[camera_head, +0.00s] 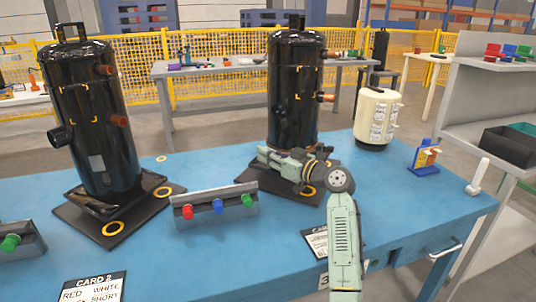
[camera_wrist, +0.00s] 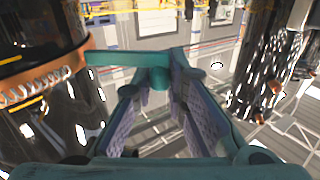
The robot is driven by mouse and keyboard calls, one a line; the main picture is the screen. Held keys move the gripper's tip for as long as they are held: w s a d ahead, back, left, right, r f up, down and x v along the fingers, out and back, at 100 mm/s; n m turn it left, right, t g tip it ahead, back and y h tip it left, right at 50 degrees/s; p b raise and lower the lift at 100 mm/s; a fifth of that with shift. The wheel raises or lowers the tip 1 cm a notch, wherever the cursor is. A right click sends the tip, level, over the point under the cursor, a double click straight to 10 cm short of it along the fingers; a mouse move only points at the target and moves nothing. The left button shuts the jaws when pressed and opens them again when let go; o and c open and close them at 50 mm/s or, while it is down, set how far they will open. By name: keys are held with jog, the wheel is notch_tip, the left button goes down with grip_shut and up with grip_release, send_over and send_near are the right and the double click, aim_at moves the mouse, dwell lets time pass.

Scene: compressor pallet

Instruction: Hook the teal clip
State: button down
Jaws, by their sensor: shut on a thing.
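My gripper (camera_head: 264,157) is low at the front of the right-hand black compressor (camera_head: 293,85), above its base plate. In the wrist view, my gripper's two padded fingers (camera_wrist: 156,88) are shut on a teal piece, which looks like the teal clip (camera_wrist: 125,58). Its bar reaches left to the edge of a copper-coloured band (camera_wrist: 72,62) around a glossy black cylinder (camera_wrist: 35,35). A coil spring (camera_wrist: 35,92) lies along this band. I cannot tell whether the clip is hooked or only close to the band. The head view hides the clip behind my gripper.
On the blue table (camera_head: 400,215), another black compressor (camera_head: 90,120) stands at the left. A grey rack with coloured plugs (camera_head: 215,205) is in front. A cream canister (camera_head: 377,118), a blue stand (camera_head: 424,160) and a white handle (camera_head: 478,176) are at the right.

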jog(key=shift+w+a+r+m+t+h+p, duration=0.1)
jog(key=shift+w+a+m+t+h+p, duration=0.35)
jog(key=shift+m+t+h+p, duration=0.95)
jog(key=shift+w+a+m+t+h+p, duration=0.5)
jog(key=shift+m+h+p, duration=0.55)
jog(key=shift+h, duration=0.8)
jog(key=shift+w+a+r+m+t+h+p, duration=0.1)
jog(key=shift+w+a+m+t+h+p, duration=0.25)
jog(key=shift+m+t+h+p, duration=1.1)
jog(key=shift+d+f+g, duration=0.1)
jog(key=shift+g, duration=0.25)
jog(key=c, duration=1.6)
grip_release()
jog(key=shift+w, duration=0.1)
jog(key=v, duration=1.2)
